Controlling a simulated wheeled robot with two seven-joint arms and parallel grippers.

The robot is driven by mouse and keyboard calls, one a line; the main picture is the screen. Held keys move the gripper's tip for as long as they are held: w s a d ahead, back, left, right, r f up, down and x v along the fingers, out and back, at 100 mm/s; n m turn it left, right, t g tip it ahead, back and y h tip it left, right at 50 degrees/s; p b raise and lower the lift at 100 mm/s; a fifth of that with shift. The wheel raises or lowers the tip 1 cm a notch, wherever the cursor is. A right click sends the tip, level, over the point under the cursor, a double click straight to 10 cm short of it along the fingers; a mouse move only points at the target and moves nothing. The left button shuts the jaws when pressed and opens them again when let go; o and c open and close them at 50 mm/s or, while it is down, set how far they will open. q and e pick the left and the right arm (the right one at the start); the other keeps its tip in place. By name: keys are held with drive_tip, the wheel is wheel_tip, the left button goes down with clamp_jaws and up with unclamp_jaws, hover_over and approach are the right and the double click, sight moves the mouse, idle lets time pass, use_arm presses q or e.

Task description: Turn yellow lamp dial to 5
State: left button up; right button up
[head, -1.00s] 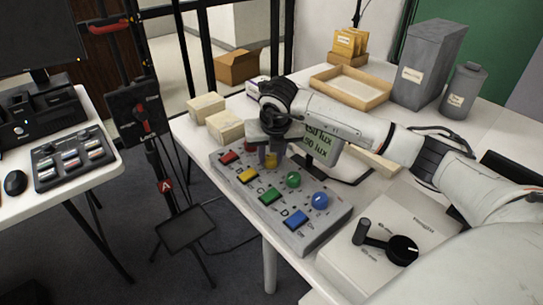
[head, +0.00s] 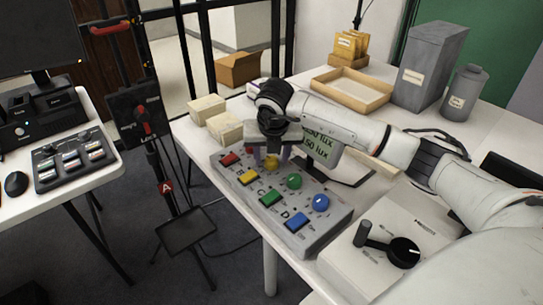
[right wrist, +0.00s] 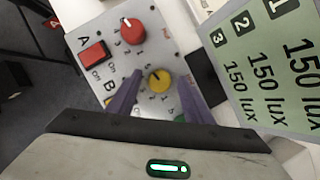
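The yellow dial (head: 272,162) is on the sloping grey control box (head: 325,228), in the row of round dials, beside the letter B. It also shows in the right wrist view (right wrist: 159,81), with small numbers around it; I cannot tell surely which one its mark points at. My right gripper (head: 271,157) is just above the yellow dial. Its two purple-grey fingers (right wrist: 150,72) are spread, one on each side of the dial, with visible space between them and it. My left gripper is not in view.
Red (right wrist: 132,30), green (head: 293,181) and blue (head: 320,202) dials share the box with coloured square buttons. A display (right wrist: 270,65) beside it shows 150 lux on its lines 1, 2 and 3. A white box with a black crank (head: 385,247) stands at the right front.

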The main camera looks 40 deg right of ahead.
drive_tip(key=v, duration=1)
drive_tip(key=shift+r, duration=0.15)
drive_tip(key=shift+s+a, duration=0.1)
drive_tip(key=shift+s, duration=0.05)
